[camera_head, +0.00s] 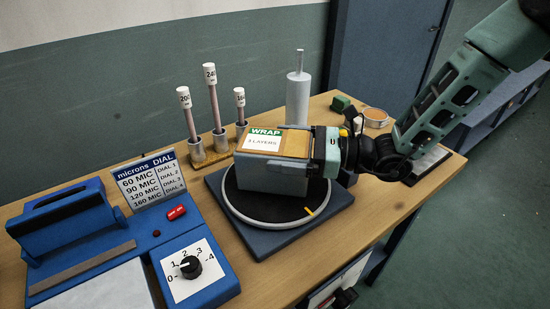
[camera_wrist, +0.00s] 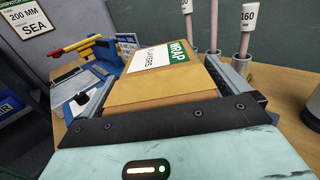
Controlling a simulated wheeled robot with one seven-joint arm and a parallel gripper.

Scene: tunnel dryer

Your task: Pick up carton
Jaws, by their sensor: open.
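In the wrist view the carton (camera_wrist: 163,91) lies between the two open fingers of my gripper (camera_wrist: 168,85), with a finger along each side. I cannot tell whether either finger touches it. Part of the carton's right end is hidden by my gripper in the head view.
A blue sealing machine with a dial (camera_head: 188,266) stands at left. A sign of micron settings (camera_head: 148,180) stands behind it. Several labelled rods (camera_head: 214,100) and a grey bottle-like cylinder (camera_head: 298,100) stand behind the turntable. A green block (camera_head: 340,103) and a tape ring (camera_head: 375,117) lie behind my wrist.

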